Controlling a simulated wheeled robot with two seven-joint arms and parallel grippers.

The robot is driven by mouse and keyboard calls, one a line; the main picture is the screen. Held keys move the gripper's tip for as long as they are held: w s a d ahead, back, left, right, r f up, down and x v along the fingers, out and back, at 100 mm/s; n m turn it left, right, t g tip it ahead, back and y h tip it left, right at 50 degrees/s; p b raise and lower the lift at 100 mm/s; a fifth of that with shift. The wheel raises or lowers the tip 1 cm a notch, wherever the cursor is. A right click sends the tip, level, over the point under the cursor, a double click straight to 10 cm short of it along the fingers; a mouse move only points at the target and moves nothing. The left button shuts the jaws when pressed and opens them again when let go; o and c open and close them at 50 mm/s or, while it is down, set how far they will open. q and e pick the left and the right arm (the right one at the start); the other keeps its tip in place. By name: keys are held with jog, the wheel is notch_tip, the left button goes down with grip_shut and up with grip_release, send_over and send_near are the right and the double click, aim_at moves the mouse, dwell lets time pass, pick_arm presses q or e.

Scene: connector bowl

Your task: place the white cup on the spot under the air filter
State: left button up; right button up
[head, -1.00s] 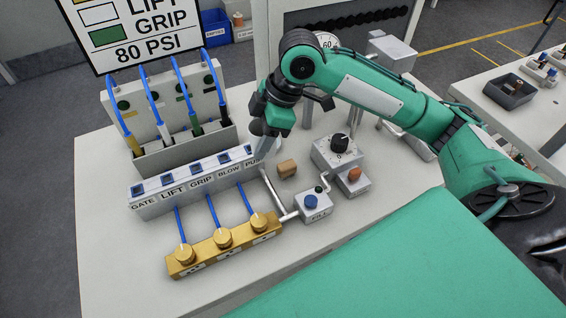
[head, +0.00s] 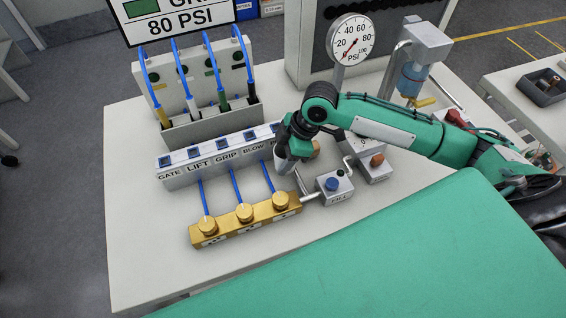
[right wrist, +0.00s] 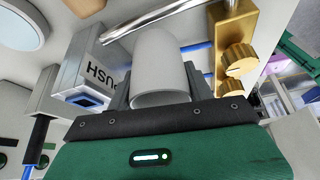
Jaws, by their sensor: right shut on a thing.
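The white cup (right wrist: 160,62) is between the two grey fingers of my right gripper (right wrist: 160,85) in the right wrist view, its rim towards the palm. In the head view my right gripper (head: 287,162) points down in front of the right end of the labelled switch block, and its fingers and the cup are hard to tell apart. The air filter (head: 412,76), a blue bowl under a grey head on a stand, is at the back right, apart from the gripper. The spot under it cannot be made out. My left gripper is not in view.
The switch block (head: 215,160) and a brass manifold (head: 243,218) with blue hoses lie left of the gripper. A FILL box (head: 333,188) and a dial box (head: 372,165) are to its right. A pressure gauge (head: 351,40) stands behind. The table's front left is clear.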

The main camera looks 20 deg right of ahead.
jog(key=shift+f, duration=2.1)
jog(key=shift+f, duration=0.1)
jog(key=o, duration=0.9)
jog(key=shift+o, duration=0.2)
